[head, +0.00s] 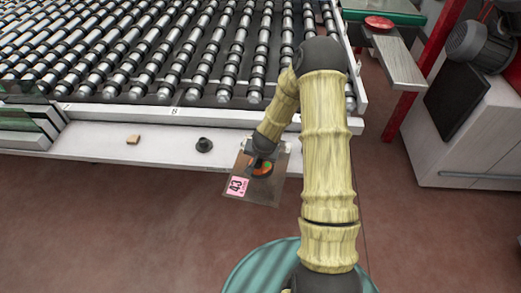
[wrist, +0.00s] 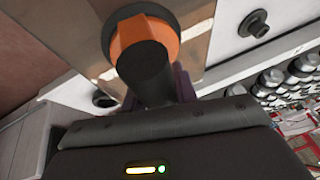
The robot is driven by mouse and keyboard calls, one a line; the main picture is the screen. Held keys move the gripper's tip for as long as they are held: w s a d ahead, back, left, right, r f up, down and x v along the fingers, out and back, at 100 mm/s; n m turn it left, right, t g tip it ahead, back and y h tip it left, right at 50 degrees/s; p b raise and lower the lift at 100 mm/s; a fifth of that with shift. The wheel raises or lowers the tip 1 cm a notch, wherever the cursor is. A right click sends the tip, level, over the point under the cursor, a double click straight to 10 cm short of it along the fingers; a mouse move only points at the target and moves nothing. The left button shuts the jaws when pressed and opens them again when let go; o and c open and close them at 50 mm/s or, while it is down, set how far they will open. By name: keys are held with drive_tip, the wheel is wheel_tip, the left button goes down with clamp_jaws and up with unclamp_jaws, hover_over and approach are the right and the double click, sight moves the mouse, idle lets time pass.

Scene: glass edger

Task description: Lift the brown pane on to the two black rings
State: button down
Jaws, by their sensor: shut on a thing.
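The brown pane (head: 260,191) is see-through, with a pink label (head: 237,186) reading 43. In the head view it hangs at the front edge of the white ledge, overlapping it in the picture. In the wrist view the pane (wrist: 75,25) fills the upper left. My gripper (head: 262,160) is shut on a black handle (wrist: 148,75) with an orange collar, set against the pane. One black ring (head: 204,145) sits on the ledge left of the pane; the wrist view shows it (wrist: 258,22) and another dark round piece (wrist: 103,98). Whether the pane touches the ledge is unclear.
The white ledge (head: 90,143) runs along the front of a roller bed (head: 180,50). A small tan block (head: 133,139) lies on it at left. A white cabinet (head: 470,140) stands at right. Brown floor lies open in front.

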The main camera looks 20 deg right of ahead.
sight(253, 182)
drive_tip(key=s+a+f+n+y, duration=0.1)
drive_tip(key=s+n, duration=0.1)
drive_tip(key=s+a+f+n+y, duration=0.1)
drive_tip(key=f+n, duration=0.1)
drive_tip(key=s+a+f+n+b, duration=0.1)
drive_tip(key=s+f+n, duration=0.1)
drive_tip(key=shift+s+a+f+g+y, duration=0.2)
drive_tip(key=shift+s+a+g+y, duration=0.1)
drive_tip(key=shift+s+y, duration=0.1)
drive_tip(key=shift+s+a+f+n, duration=0.15)
drive_tip(key=shift+s+a+n, duration=0.05)
drive_tip(key=shift+n, duration=0.4)
drive_tip(key=shift+s+a, duration=0.1)
drive_tip(key=shift+a, duration=0.05)
